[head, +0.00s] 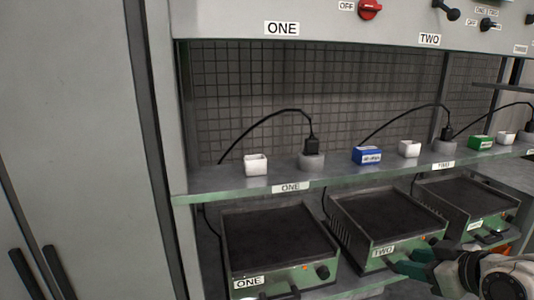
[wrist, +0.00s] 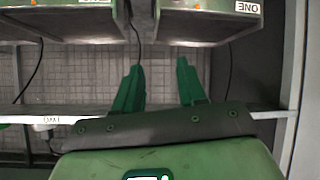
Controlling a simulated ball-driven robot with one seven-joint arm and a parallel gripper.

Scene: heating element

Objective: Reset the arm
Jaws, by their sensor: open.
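My gripper (head: 412,266) is at the lower right of the head view, in front of the heating unit labelled TWO (head: 385,222). In the wrist view my gripper (wrist: 160,78) shows two green fingers spread apart with nothing between them. My grey and white wrist shows at the right edge of the head view. In the wrist view, which looks upside down, the unit labelled ONE (wrist: 215,22) is at the top right. Another labelled unit (wrist: 70,22) is at the top left. Whether a finger touches unit TWO is unclear.
A shelf (head: 225,182) above the units carries white cups (head: 256,165), a blue box (head: 367,156), a green box (head: 481,143) and plugs with black cables. A panel with a red knob (head: 370,9) is above. A tall grey cabinet (head: 75,120) stands left.

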